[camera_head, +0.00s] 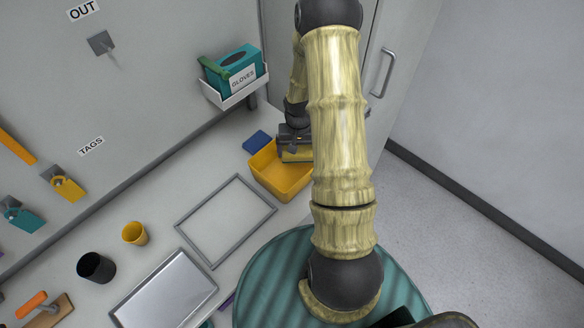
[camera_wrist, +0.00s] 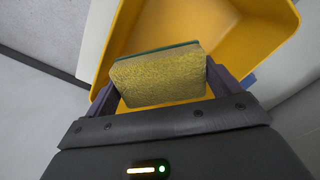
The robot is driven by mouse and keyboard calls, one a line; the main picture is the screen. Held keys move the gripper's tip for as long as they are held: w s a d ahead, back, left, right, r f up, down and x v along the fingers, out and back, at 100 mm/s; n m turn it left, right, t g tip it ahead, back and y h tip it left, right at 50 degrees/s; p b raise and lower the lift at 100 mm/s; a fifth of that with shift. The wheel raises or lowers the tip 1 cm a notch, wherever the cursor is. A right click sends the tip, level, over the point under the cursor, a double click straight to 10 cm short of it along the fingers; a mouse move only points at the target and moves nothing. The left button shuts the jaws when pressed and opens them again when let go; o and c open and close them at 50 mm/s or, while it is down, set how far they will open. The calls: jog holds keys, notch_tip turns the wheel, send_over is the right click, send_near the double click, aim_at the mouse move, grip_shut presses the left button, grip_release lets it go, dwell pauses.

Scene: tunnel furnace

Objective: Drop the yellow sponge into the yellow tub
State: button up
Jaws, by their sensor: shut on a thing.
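The yellow sponge (camera_wrist: 158,82) has a thin green layer on one side. My gripper (camera_wrist: 160,88) is shut on it, with a finger at each end of the sponge. The yellow tub (camera_wrist: 240,30) lies behind the sponge in the wrist view, so the sponge appears over its opening. In the head view the yellow tub (camera_head: 268,175) stands on the counter, and my gripper (camera_head: 297,152) is over its upper right part. The tub's right side is partly hidden by my arm. I see no contact between sponge and tub, but the height between them is hard to tell.
A blue item (camera_head: 257,141) lies just behind the tub. A glove box (camera_head: 232,72) sits in a white wall holder above. A grey frame (camera_head: 226,220), a yellow cup (camera_head: 135,233), a black cup (camera_head: 96,267) and a metal tray (camera_head: 166,293) are on the counter left of the tub.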

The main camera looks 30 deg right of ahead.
jog(key=o, duration=0.7)
jog(key=shift+w, duration=0.1)
notch_tip(320, 180, up, 17)
jog(key=b, duration=0.3)
jog(key=shift+a+r, duration=0.1)
jog(key=shift+r, duration=0.1)
dwell(0.6)
jog(key=s+a+n+t, duration=0.1)
jog(key=s+a, duration=0.3)
jog(key=s+a+n, duration=0.2)
jog(key=s+a, duration=0.2)
jog(key=a, duration=0.1)
jog(key=s+a+n+t, duration=0.1)
jog(key=s+a+n, duration=0.1)
jog(key=s+a, duration=0.2)
jog(key=shift+s+a+r+t, duration=0.1)
jog(key=shift+s+a+t, duration=0.1)
jog(key=shift+a+t, duration=0.1)
